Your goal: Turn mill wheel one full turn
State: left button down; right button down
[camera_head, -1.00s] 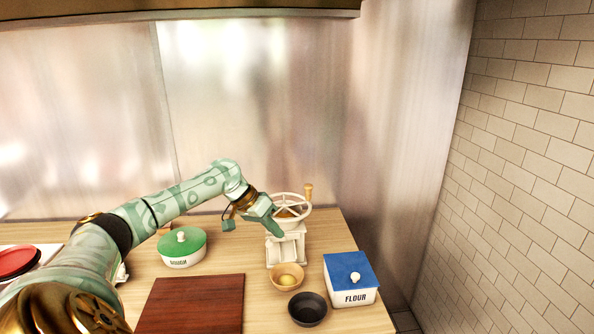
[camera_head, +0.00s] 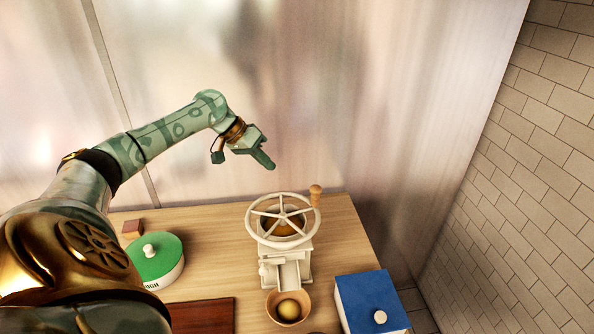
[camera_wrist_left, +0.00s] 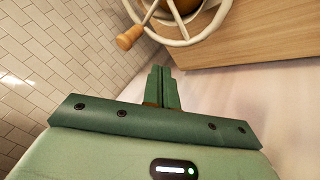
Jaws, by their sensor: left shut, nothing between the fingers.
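The white mill (camera_head: 287,262) stands on the wooden counter. Its spoked white wheel (camera_head: 254,228) lies on top, with a wooden handle (camera_head: 316,194) upright at the wheel's back right rim. My left gripper (camera_head: 267,163) is shut and empty, in the air above and behind the wheel, apart from it. In the left wrist view the shut fingers (camera_wrist_left: 163,84) show near the middle, with the wheel (camera_wrist_left: 188,41) and its handle (camera_wrist_left: 130,37) beyond them. A wooden bowl (camera_head: 289,308) with a round tan thing in it sits in front of the mill. My right gripper is not in view.
A green-lidded pot (camera_head: 155,260) stands left of the mill. A blue-lidded box (camera_head: 362,292) is at its front right. A dark red board (camera_head: 203,317) lies at the front. A metal wall rises behind; a tiled wall (camera_head: 520,190) is to the right.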

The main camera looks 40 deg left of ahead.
pick_arm(q)
jog(key=w+d+f+p, duration=0.2)
jog(key=w+d+f, duration=0.3)
jog(key=d+f, duration=0.2)
jog(key=shift+w+d+f, duration=0.2)
jog(key=shift+d+f, duration=0.15)
jog(key=shift+d, duration=0.05)
jog(key=shift+d+m+h, duration=0.3)
jog(key=shift+d+m, duration=0.05)
jog(key=shift+m, duration=0.15)
dwell(0.3)
